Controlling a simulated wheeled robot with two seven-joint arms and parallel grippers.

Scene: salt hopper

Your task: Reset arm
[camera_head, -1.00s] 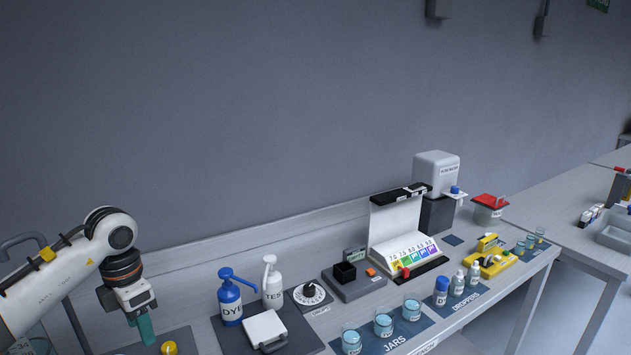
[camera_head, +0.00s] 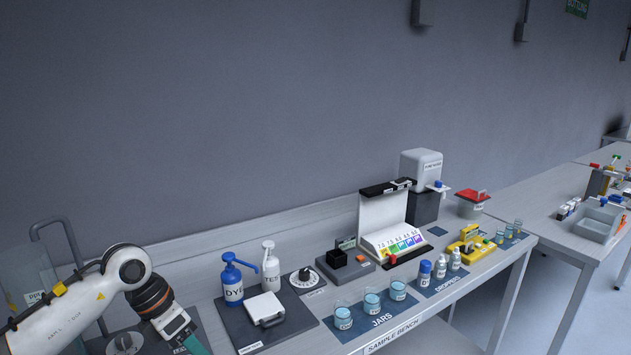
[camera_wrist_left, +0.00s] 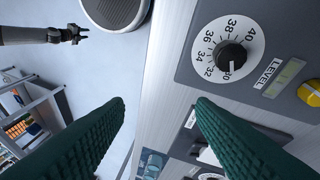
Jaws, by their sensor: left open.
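My left gripper (camera_head: 192,343) is low at the left of the head view, with its green fingers cut off by the bottom edge. In the left wrist view its two green ridged fingers (camera_wrist_left: 160,105) are wide apart, with nothing between them. They are over the bench's front edge, beside a panel with a numbered dial (camera_wrist_left: 231,56). A dark arm with a small claw (camera_wrist_left: 72,35) shows over the floor at the top left of the wrist view. I cannot tell for sure whether it is my right one.
The bench holds a blue pump bottle (camera_head: 233,284), a white pump bottle (camera_head: 270,270), a scale (camera_head: 264,309), several jars (camera_head: 371,303), droppers (camera_head: 440,268) and a colour chart stand (camera_head: 385,222). A clear panel stands at far left. Floor in front of the bench is open.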

